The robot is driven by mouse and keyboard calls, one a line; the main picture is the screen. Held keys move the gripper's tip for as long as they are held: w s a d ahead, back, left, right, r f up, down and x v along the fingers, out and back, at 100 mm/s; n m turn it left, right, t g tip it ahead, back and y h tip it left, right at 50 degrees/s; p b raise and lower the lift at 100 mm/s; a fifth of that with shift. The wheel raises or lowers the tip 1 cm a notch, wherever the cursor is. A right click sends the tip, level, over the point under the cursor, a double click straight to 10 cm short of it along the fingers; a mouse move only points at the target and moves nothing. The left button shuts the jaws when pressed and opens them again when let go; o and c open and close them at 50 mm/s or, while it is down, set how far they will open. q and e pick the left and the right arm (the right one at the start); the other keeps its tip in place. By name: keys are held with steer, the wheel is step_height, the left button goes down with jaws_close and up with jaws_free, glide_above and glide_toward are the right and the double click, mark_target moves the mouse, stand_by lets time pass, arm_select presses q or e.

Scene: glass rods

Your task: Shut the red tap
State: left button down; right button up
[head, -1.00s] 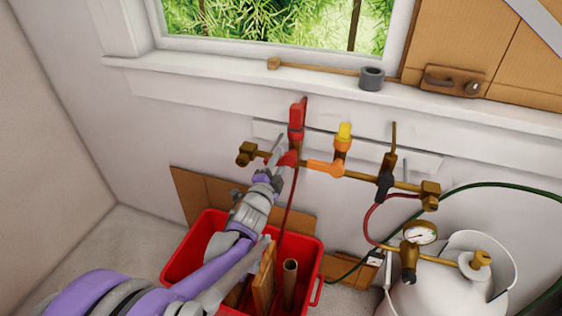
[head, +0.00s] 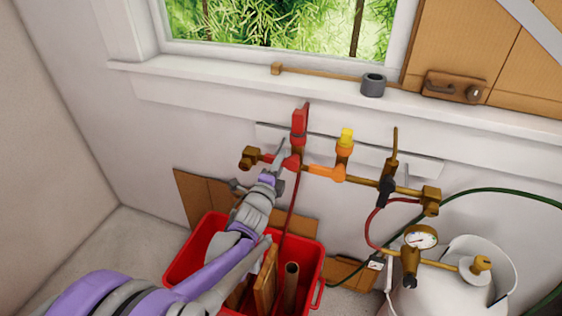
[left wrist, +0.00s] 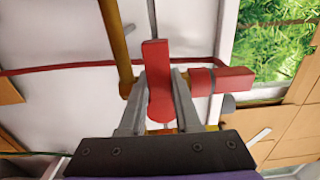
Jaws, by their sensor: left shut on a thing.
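The red tap sits on the left part of the brass pipe below the window. Its red lever (left wrist: 156,57) is between the two fingers of my left gripper (left wrist: 160,88) in the left wrist view, and the gripper is shut on it. The lever lies roughly along the pipe there. In the head view my left gripper (head: 282,162) reaches the tap from the lower left and hides part of it. A red upright piece (head: 299,124) stands above the tap. My right gripper is not in view.
To the right on the pipe are an orange tap (head: 325,172) with a yellow top and a black tap (head: 386,190). A red hose (head: 291,212) hangs beside my arm. A red crate (head: 184,266) stands below. A white gas cylinder (head: 440,292) with a gauge is at lower right.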

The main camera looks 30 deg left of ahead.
arm_select(q)
steer(key=c, duration=0.6)
jaws_free()
steer(key=shift+s, duration=0.1)
steer(key=p+v, duration=0.1)
steer(key=v, duration=0.9)
steer(key=shift+s+d, duration=0.15)
steer(key=shift+s, duration=0.15)
steer(key=shift+r, duration=0.1)
